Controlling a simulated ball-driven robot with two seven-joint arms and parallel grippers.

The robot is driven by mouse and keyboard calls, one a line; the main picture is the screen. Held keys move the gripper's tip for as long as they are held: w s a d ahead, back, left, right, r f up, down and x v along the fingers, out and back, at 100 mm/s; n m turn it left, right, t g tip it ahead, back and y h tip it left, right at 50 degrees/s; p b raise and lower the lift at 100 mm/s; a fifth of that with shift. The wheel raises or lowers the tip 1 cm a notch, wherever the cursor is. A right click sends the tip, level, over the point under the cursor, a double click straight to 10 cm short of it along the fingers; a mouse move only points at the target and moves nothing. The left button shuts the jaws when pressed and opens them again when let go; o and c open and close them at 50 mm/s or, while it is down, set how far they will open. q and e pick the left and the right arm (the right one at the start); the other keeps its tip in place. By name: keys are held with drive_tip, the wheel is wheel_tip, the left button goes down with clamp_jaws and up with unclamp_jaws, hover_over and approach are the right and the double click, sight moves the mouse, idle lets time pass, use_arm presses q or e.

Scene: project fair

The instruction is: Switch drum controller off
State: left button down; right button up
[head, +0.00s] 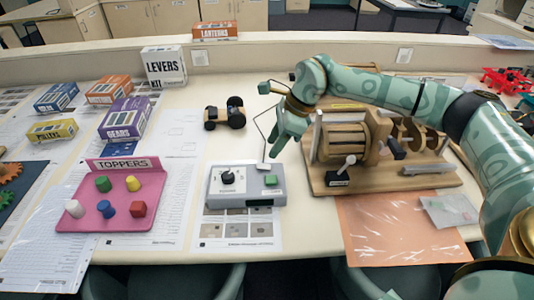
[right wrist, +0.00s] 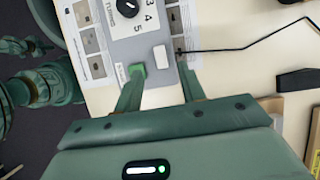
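The drum controller is a grey box (head: 246,185) on the table, left of the wooden drum machine (head: 345,140). It carries a black dial (head: 228,177), a green button (head: 270,181) and a small white part (head: 263,167). In the right wrist view the dial (right wrist: 127,8), the green button (right wrist: 137,70) and the white part (right wrist: 160,56) show close up. My right gripper (right wrist: 160,74) is open and empty over the box's right end, its left fingertip by the green button. Contact cannot be told. My right gripper (head: 276,146) also shows in the head view. My left gripper is not in view.
A thin black wire (right wrist: 235,46) runs from the box. An orange sheet (head: 395,235) lies at the front right. Boxes stand at the back left.

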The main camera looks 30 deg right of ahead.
drive_tip(key=p+v, duration=0.1)
drive_tip(key=v, duration=0.8)
drive_tip(key=shift+d+r, duration=0.15)
drive_tip(key=shift+r, duration=0.2)
drive_tip(key=shift+s+f, duration=0.15)
